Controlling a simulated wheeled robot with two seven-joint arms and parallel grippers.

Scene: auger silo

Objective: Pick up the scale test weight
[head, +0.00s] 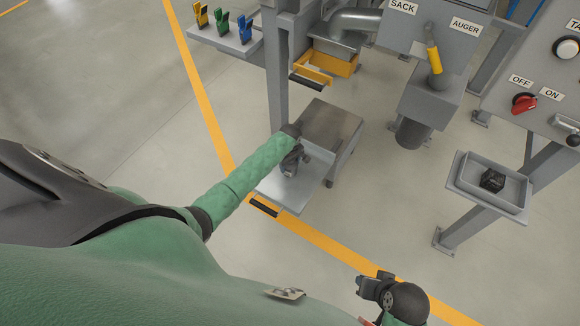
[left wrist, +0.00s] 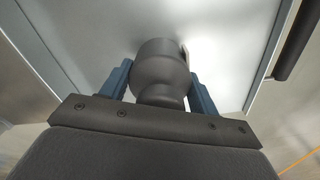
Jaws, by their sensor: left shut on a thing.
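The scale test weight (left wrist: 158,68) is a dark grey, rounded body with a narrower neck, seen large in the left wrist view. My left gripper (left wrist: 160,88) is shut on it, with one blue finger on each side. In the head view my left gripper (head: 290,166) is over the pale open drawer (head: 283,192) of the small metal cabinet, and hides most of the weight there. I cannot tell whether the weight touches the drawer floor. My right gripper (head: 372,287) is low in the head view, away from the weight; its jaw opening is unclear.
The cabinet top (head: 331,123) stands just behind the drawer. A post (head: 275,75) rises beside my left forearm. A grey tray (head: 465,183) with a black block (head: 492,180) is at the right. The floor in front is clear.

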